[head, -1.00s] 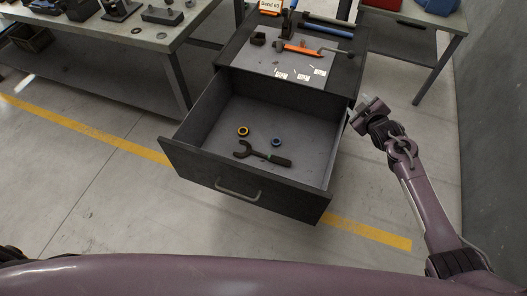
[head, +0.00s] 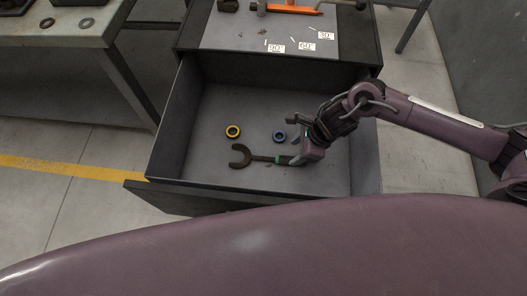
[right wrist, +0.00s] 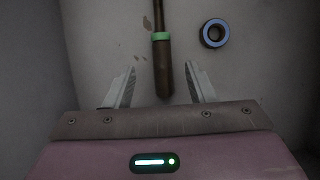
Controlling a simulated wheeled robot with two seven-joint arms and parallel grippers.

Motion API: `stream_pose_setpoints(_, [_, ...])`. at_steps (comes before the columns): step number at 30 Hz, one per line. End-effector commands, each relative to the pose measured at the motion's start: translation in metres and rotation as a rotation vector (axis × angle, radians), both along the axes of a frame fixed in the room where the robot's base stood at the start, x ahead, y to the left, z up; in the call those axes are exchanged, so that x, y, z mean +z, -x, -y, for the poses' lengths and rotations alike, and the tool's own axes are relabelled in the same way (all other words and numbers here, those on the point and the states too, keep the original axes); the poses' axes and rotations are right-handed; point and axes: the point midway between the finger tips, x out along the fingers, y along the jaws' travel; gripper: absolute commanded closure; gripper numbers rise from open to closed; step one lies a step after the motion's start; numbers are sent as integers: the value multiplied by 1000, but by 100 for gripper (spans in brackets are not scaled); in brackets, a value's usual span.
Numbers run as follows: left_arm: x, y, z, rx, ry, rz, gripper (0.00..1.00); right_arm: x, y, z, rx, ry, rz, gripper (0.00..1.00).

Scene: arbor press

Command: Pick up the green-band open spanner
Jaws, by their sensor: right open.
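The dark open spanner with a green band (head: 277,159) lies flat in the open drawer, its forked head to the left in the head view. In the right wrist view its handle (right wrist: 162,70) runs between the two fingers, with the green band beyond the fingertips. My right gripper (head: 293,140) is over the handle end in the head view, which it partly hides. In the right wrist view the fingers (right wrist: 161,80) are apart, one on each side of the handle end, with nothing held. My left gripper is out of view.
The drawer's side walls and front panel bound the space. An orange tool (head: 290,8) lies on the cabinet top behind.

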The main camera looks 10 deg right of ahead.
Motion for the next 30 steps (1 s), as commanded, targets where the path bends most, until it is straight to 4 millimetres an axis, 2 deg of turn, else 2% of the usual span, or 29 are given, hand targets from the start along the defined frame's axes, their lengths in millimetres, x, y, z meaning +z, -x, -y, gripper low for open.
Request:
stream_pose_setpoints(15, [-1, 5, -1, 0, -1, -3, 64, -60, -10, -27, 1, -1, -2, 50])
stream_pose_setpoints(24, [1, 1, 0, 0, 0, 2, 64, -65, -12, -29, 0, -2, 1, 50])
stream_pose_setpoints(30, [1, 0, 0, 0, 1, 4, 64, -65, -12, -29, 0, -2, 1, 75])
